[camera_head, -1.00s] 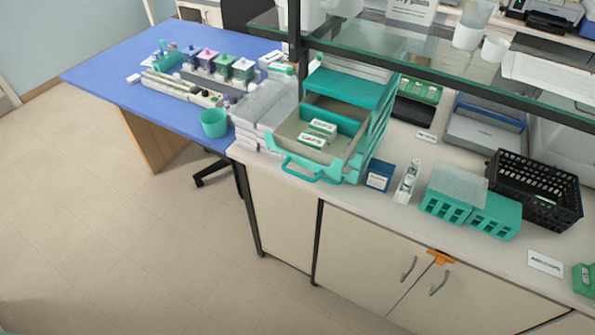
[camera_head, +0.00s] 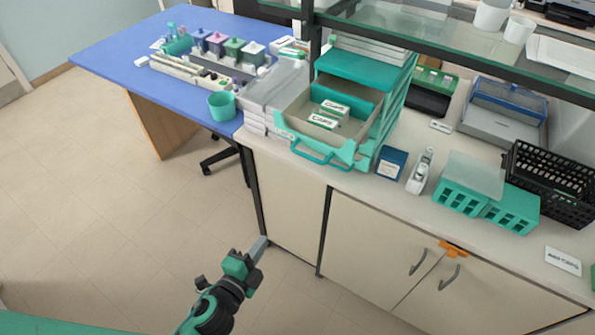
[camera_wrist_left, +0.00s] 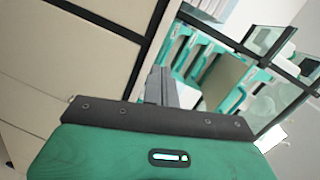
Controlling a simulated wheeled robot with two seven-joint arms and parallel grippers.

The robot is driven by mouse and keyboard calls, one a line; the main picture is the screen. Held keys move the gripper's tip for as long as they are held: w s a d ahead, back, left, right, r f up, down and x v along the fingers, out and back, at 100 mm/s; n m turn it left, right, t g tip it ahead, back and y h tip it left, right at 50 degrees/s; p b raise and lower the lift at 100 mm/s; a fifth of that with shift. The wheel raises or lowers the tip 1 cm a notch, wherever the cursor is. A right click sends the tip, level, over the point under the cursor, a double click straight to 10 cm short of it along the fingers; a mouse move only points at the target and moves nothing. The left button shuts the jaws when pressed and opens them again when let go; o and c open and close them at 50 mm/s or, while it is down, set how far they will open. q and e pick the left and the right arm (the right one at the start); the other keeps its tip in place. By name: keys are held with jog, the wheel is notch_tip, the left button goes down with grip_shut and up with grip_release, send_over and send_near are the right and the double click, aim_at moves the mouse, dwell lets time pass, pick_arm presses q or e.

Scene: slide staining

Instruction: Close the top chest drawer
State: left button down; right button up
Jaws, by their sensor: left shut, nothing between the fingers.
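The teal chest (camera_head: 366,66) stands on the counter under the glass shelf. Its top drawer (camera_head: 347,149) is pulled out toward the front, with a teal loop handle (camera_head: 320,157) at its front and small labelled white-and-green boxes (camera_head: 329,114) inside. My left gripper (camera_head: 261,243) is low in front of the cabinet, below and to the left of the drawer, apart from it. Its fingers also show in the left wrist view (camera_wrist_left: 161,87), shut and empty, with teal chest parts (camera_wrist_left: 205,62) beyond. My right gripper is not in view.
Stacked white boxes (camera_head: 272,97) stand left of the drawer. A blue box (camera_head: 391,163), teal racks (camera_head: 463,196) and a black basket (camera_head: 548,184) are to the right. A dark post (camera_head: 314,40) rises beside the chest. The floor in front is clear.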

pick_arm(q)
jog(key=s+d+r+m+t+h, duration=0.1)
jog(key=s+r+m+h, duration=0.1)
jog(key=r, duration=0.7)
jog(key=s+d+r+m+t+h, duration=0.1)
jog(key=s+r+m+t, duration=0.15)
jog(key=r, duration=0.55)
jog(key=p, duration=0.6)
send_near(306, 157)
jog(key=shift+n+g, duration=0.35)
jog(key=shift+g, duration=0.1)
jog(key=x, duration=0.6)
jog(key=shift+a+r, duration=0.15)
jog(key=shift+r, duration=0.15)
jog(key=shift+w+d+f+p, duration=0.1)
jog(key=shift+w+d+p, duration=0.1)
jog(key=shift+w+p, duration=0.15)
